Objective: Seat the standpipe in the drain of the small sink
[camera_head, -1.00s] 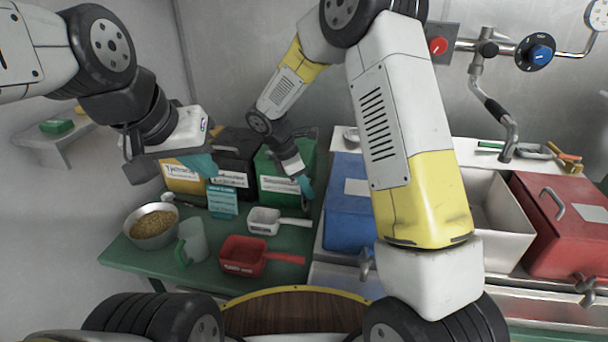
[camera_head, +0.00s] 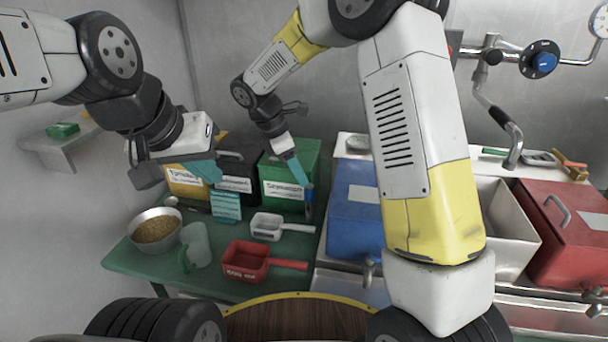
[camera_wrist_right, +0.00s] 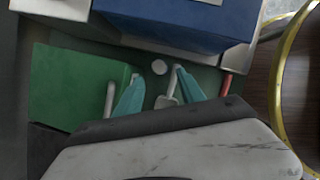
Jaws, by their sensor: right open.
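In the head view my right gripper (camera_head: 300,181) hangs over the gap between the green bin and the blue bin. In the right wrist view its two teal fingers (camera_wrist_right: 159,76) are apart. A small pale disc (camera_wrist_right: 159,67) shows between and just beyond the fingertips; it may be the top of the upright standpipe, but I cannot be sure. The small sink (camera_head: 512,238) is the pale basin between the blue and red boxes. Its drain is hidden by the wall and my arm. My left gripper (camera_head: 207,170) is before the yellow bin; its opening is unclear.
Several lidded bins stand at the back, among them the green bin (camera_head: 284,172) and blue bin (camera_head: 350,215). A white scoop (camera_head: 266,226), red scoop (camera_head: 245,262), clear jug (camera_head: 198,245) and bowl of beans (camera_head: 155,228) fill the green table. A faucet (camera_head: 500,120) overhangs the sink.

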